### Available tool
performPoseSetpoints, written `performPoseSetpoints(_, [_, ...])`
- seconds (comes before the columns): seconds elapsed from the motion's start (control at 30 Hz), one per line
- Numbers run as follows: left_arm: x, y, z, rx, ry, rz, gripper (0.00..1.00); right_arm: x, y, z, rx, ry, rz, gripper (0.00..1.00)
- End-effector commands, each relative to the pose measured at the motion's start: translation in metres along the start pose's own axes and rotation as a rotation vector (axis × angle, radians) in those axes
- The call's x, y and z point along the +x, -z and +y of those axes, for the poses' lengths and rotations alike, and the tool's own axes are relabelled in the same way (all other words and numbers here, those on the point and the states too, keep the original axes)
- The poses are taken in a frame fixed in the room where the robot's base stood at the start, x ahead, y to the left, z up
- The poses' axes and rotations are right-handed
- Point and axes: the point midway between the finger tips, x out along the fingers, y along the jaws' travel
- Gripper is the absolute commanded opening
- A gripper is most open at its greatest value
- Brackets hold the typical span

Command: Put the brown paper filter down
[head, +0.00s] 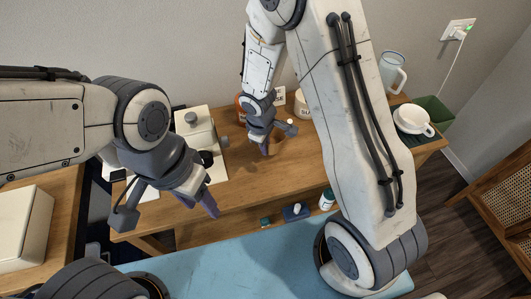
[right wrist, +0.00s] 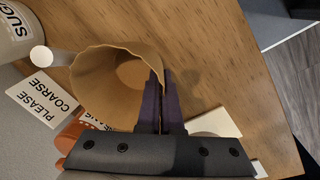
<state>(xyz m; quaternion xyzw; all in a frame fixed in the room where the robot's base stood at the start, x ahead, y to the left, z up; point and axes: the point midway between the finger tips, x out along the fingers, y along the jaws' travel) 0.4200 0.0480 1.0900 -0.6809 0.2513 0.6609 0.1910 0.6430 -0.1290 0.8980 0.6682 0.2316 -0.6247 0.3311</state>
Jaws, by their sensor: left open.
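The brown paper filter (right wrist: 117,80) shows in the right wrist view as an open cone with a wavy rim, its mouth facing the camera. My right gripper (right wrist: 166,100) has its two dark purple fingers close together on the filter's right edge, pinching the paper. In the head view my right gripper (head: 265,148) points down over the back of the wooden table (head: 300,165). I cannot tell whether the filter touches the wood. My left gripper (head: 199,203) is open and empty in front of the white machine (head: 196,127).
A sugar jar (right wrist: 12,40), a card reading "PLEASE COARSE" (right wrist: 36,100) and an orange object (right wrist: 72,134) stand close to the filter. Bare wood lies right of the right gripper.

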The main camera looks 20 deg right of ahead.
Motion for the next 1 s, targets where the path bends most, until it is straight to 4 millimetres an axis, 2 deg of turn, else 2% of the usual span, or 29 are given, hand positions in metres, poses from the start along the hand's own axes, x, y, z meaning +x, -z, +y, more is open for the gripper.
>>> performPoseSetpoints(0.1, [0.010, -0.001, -0.001, 0.000, 0.000, 0.000, 0.50, 0.022, -0.002, -0.004, 0.000, 0.003, -0.004, 0.00])
performPoseSetpoints(0.2, [0.015, -0.001, -0.001, 0.000, 0.000, 0.000, 0.50, 0.035, -0.001, -0.005, 0.001, 0.002, -0.002, 0.00])
performPoseSetpoints(0.67, [0.020, -0.001, -0.002, 0.000, 0.000, 0.000, 0.50, 0.042, -0.002, -0.006, 0.002, 0.001, -0.001, 0.00])
performPoseSetpoints(0.73, [0.018, -0.001, -0.001, 0.000, 0.000, 0.000, 0.50, 0.040, -0.002, -0.006, 0.002, 0.001, -0.001, 0.25])
performPoseSetpoints(0.77, [0.018, -0.001, -0.001, 0.000, 0.000, 0.000, 0.50, 0.040, -0.002, -0.006, 0.002, 0.001, -0.001, 0.32])
performPoseSetpoints(1.0, [0.018, -0.001, -0.001, 0.000, 0.000, 0.000, 0.50, 0.040, -0.002, -0.006, 0.002, 0.001, -0.001, 0.32])
